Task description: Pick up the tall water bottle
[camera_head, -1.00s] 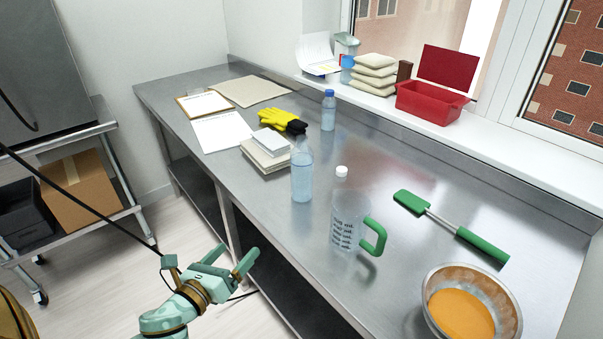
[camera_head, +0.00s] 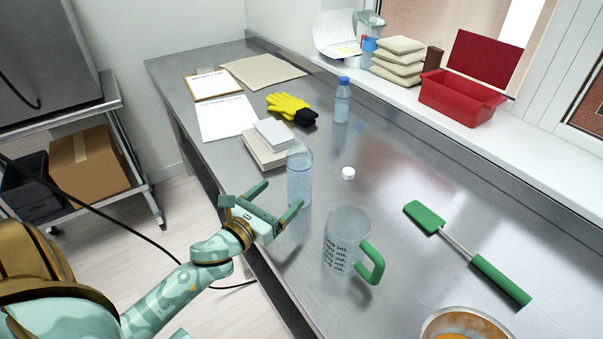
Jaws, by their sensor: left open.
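The tall clear water bottle (camera_head: 300,178) stands upright on the steel table near its front edge, beside a stack of white and beige pads. It has no visible cap. My left gripper (camera_head: 281,197) is open and empty at the table's front edge, just in front of the bottle and a little to its left. Its fingers point toward the bottle, and one fingertip overlaps the bottle's lower part in the picture. I cannot tell if they touch. A shorter bottle with a blue cap (camera_head: 342,101) stands further back. My right gripper is not in view.
A clear jug with a green handle (camera_head: 345,240) stands right of the bottle, with a white cap (camera_head: 348,173) behind it. A green spatula (camera_head: 465,250) and a bowl (camera_head: 465,322) are further right. Stacked pads (camera_head: 268,147) and yellow gloves (camera_head: 290,107) lie left and behind.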

